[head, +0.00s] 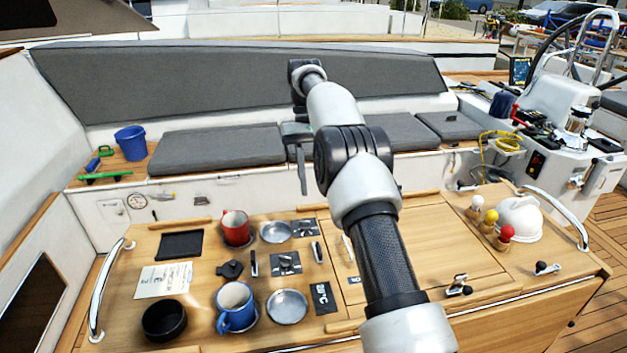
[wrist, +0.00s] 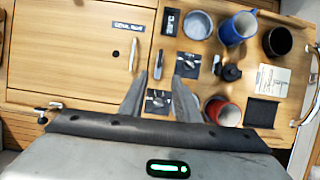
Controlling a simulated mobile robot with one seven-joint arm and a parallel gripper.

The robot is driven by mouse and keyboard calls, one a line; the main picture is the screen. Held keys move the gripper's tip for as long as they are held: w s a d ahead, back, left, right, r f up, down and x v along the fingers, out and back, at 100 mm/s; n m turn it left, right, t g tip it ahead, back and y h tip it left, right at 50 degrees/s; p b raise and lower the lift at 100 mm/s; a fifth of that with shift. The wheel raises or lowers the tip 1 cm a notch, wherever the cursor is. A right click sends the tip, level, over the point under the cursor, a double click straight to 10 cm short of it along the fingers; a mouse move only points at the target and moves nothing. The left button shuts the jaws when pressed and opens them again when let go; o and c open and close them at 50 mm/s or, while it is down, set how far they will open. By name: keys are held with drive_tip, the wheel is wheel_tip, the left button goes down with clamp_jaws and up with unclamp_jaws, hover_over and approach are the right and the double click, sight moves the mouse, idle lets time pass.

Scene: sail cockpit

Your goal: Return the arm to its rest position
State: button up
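My arm rises from the bottom of the head view across the cockpit table (head: 420,250) and bends toward the grey seat cushions. My gripper (head: 301,185) hangs above the table's far side, pointing down. In the wrist view its two fingers (wrist: 160,82) stand apart with nothing between them. It is open and empty. Below it lie small dark plates with metal fittings, seen between and beside the fingers. My upper arm hides part of the table's middle in the head view.
The table carries a red mug (head: 236,228), a blue mug (head: 235,306), a black bowl (head: 165,320), metal dishes, a paper note (head: 163,279) and coloured pegs beside a white domed object (head: 520,217). Steel rails edge both ends. A blue bucket (head: 131,142) stands on the bench.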

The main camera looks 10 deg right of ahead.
drive_tip(key=s+r+t, duration=0.5)
drive_tip(key=s+r, duration=0.8)
drive_tip(key=r, duration=0.3)
drive_tip(key=s+f+t, duration=0.2)
drive_tip(key=s+f, duration=0.1)
drive_tip(key=s, duration=0.7)
drive_tip(key=s+f+t, duration=0.3)
drive_tip(key=s, duration=0.7)
drive_tip(key=shift+s, duration=0.35)
drive_tip(key=shift+d, duration=0.15)
